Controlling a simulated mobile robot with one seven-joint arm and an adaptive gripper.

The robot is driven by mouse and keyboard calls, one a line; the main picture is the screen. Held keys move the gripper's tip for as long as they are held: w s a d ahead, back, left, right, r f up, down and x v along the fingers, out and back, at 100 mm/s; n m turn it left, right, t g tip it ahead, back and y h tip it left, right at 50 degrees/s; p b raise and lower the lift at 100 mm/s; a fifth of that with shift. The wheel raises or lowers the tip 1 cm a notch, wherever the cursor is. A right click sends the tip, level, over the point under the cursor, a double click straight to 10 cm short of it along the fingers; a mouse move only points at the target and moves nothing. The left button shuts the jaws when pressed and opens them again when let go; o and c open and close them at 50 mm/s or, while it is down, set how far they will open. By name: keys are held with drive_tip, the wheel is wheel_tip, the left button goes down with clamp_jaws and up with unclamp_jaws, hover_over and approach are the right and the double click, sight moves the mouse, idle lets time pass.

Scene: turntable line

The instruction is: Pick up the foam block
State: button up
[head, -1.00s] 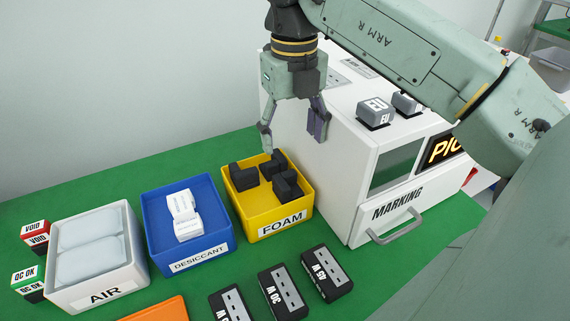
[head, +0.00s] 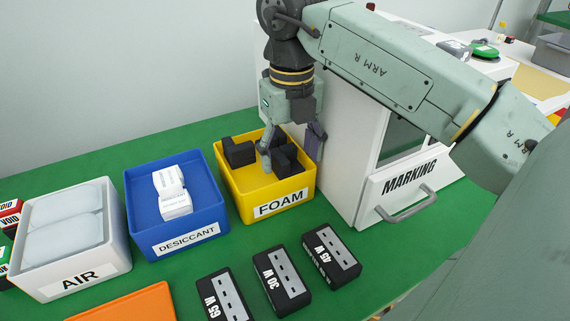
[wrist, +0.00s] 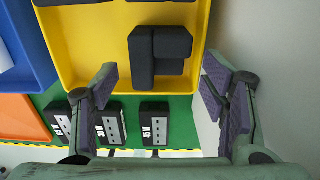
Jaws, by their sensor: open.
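Dark grey L-shaped foam blocks (head: 238,153) lie in the yellow FOAM bin (head: 277,203). In the wrist view one foam block (wrist: 160,48) shows at the upper middle, between the lines of my two fingers. My gripper (head: 291,152) is open and empty over the right part of the bin; its fingers also show in the wrist view (wrist: 160,88). In the head view one finger overlaps the blocks and the other is at the bin's right wall. The fingers hide part of the blocks; I cannot tell whether they touch.
The white MARKING machine (head: 350,165) stands close on the bin's right. A blue DESICCANT bin (head: 143,205) and a white AIR bin (head: 28,270) are to the left. Several black adapters (head: 283,280) and an orange tray (head: 130,305) lie in front on green.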

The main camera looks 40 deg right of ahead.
drive_tip(key=shift+c, duration=0.4)
drive_tip(key=c, duration=0.8)
drive_tip(key=shift+r, duration=0.1)
